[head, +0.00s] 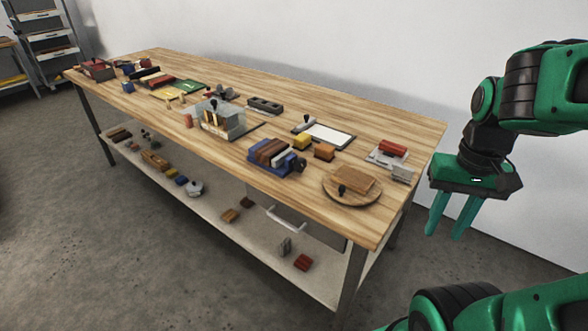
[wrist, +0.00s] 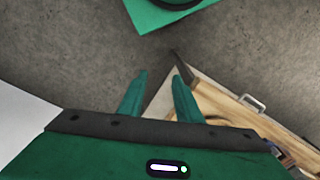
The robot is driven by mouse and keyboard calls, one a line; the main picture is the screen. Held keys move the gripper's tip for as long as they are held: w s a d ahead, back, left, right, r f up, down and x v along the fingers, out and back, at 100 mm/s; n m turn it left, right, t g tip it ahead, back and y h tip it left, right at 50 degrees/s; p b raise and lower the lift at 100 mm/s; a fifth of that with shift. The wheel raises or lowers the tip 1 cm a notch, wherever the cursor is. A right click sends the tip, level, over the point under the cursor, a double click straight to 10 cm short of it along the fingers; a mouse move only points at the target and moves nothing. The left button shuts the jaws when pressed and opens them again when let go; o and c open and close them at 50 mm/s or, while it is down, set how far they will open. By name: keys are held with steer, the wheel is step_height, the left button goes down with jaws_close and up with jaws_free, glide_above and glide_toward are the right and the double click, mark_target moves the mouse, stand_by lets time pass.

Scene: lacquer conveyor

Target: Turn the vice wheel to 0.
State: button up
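What looks like the vice (head: 262,166) is a blue-based fixture holding brown and reddish blocks, near the front edge of the wooden table. A dark round part on its right end, likely the vice wheel (head: 299,165), is small in the head view. Its markings and setting cannot be read. My gripper (head: 444,235) is open and empty, off the table's right end and well apart from the vice. In the wrist view my gripper (wrist: 160,78) has its two green fingers apart over the grey floor. The wheel cannot be made out there.
The wooden table (head: 410,130) also holds a round board (head: 364,196) with a brown block, a yellow block (head: 301,142), a clear box (head: 222,118) and a white panel (head: 331,135). A lower shelf (head: 215,205) carries small items. Floor in front is clear.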

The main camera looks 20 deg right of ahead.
steer(key=shift+s, duration=0.1)
steer(key=shift+o, duration=0.4)
steer(key=o, duration=0.5)
steer(key=shift+s+r, duration=0.15)
steer(key=shift+s, duration=0.25)
steer(key=shift+r, duration=0.3)
steer(key=m+t+y, duration=0.2)
steer(key=m+t, duration=0.2)
steer(key=m, duration=1.8)
glide_toward(303, 160)
steer(key=x, duration=1)
